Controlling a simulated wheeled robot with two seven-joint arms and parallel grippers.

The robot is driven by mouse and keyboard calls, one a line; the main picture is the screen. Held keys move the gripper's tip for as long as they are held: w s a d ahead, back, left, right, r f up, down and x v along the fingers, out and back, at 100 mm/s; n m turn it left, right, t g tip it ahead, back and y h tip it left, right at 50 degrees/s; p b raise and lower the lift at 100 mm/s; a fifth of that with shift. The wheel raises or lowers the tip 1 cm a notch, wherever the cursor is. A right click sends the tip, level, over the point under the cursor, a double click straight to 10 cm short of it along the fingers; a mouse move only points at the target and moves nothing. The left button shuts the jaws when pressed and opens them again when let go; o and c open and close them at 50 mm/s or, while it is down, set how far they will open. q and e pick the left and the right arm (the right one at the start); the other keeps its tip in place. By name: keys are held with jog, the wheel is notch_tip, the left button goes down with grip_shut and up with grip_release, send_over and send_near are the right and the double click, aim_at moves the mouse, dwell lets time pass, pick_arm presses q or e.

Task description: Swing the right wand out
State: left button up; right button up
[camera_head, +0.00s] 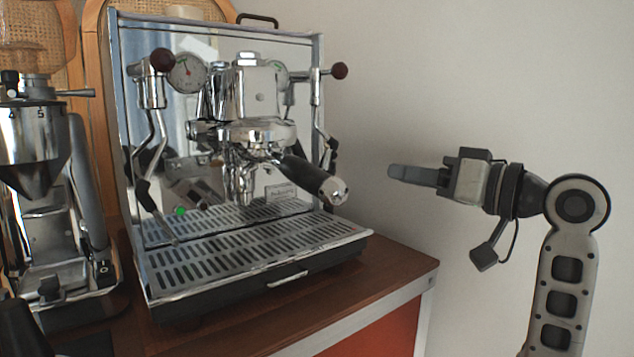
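The chrome espresso machine (255,90) stands on the wooden cart top. Its right wand (319,118) hangs below the right dark-red knob (339,71), close to the machine's side. The wand's lower end has a black part and is partly hidden behind the portafilter handle (305,175). My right gripper (393,172) is to the right of the wand, apart from it, with its fingers pointing left. Its fingers show edge-on, so I cannot tell whether they are open or shut. Nothing shows held in it. My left gripper is not in view.
The left wand (153,130) hangs on the machine's other side. A coffee grinder (45,180) stands at the far left. The drip tray (235,250) lies under the group head. The space between machine and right gripper is clear, before a plain wall (450,70).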

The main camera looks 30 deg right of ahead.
aim_at(328, 164)
jog(key=x, duration=0.7)
jog(key=p+x, duration=0.1)
jog(key=x, duration=0.6)
jog(key=shift+w+a+f, duration=0.1)
jog(key=shift+w+f, duration=0.1)
jog(key=shift+x, duration=0.8)
grip_shut()
